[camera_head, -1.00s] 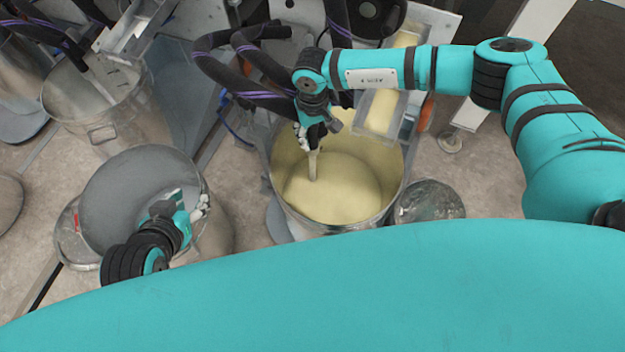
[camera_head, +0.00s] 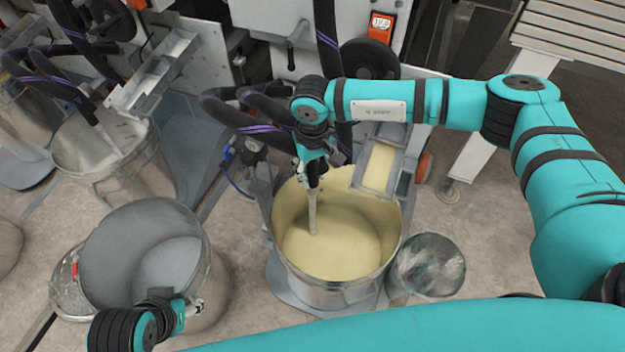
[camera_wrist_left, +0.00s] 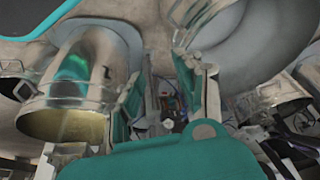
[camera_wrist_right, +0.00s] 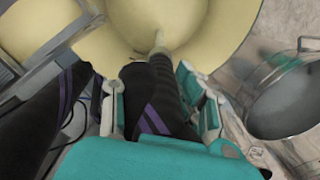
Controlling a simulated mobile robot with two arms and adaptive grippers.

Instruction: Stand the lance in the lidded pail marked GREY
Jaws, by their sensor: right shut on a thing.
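The lance (camera_head: 312,215) is a thin pale tube on a black hose with purple stripes. It stands near upright in a wide metal pail (camera_head: 335,292) with cream contents. My right gripper (camera_head: 313,172) is shut on the lance's hose end above that pail; the hose (camera_wrist_right: 155,100) runs between its fingers in the right wrist view. A second metal pail (camera_head: 105,245), grey inside, stands at the left with its mouth uncovered. My left gripper (camera_head: 192,308) is at its front right rim, open and empty between its fingers (camera_wrist_left: 163,95) in the left wrist view. No GREY marking is readable.
A small metal can (camera_head: 430,265) stands right of the cream pail. A round, shallow-looking object (camera_head: 66,290) with a red mark is left of the grey pail. Another pail (camera_head: 105,165) with its own hose stands at the back left. Machine frames fill the back.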

